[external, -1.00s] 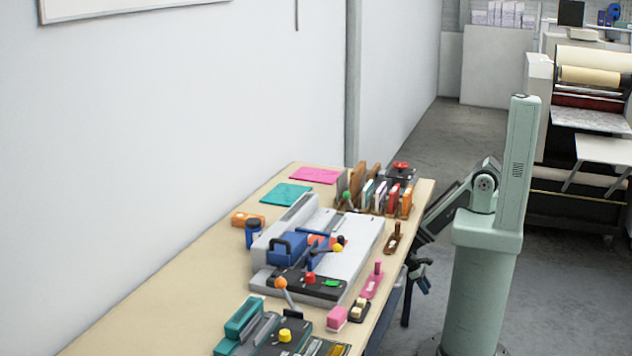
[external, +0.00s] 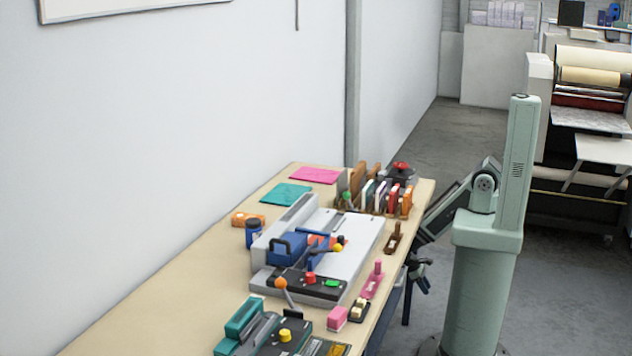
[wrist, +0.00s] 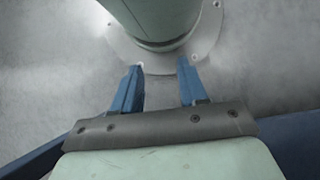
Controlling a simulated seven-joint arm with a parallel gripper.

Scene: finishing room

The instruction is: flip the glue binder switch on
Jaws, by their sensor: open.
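A grey-and-blue bench machine (external: 330,228) stands in the middle of the workbench. Its black front panel (external: 285,283) carries a red control (external: 310,278) and a green one (external: 332,283). A teal-and-dark machine (external: 240,318) with a yellow knob (external: 285,335) and an orange-tipped lever (external: 281,284) stands at the near end. I cannot tell which machine is the glue binder, nor any switch's position. My gripper (external: 420,275) hangs low beside the bench's right edge, apart from both machines. In the wrist view its blue fingers (wrist: 158,78) are spread and empty above the floor.
The workbench (external: 165,290) has free surface on its left. A rack of upright books (external: 380,195) and a red-topped black device (external: 401,172) stand at the far end. Pink and brown small tools line the right edge. My base pedestal stands right of the bench.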

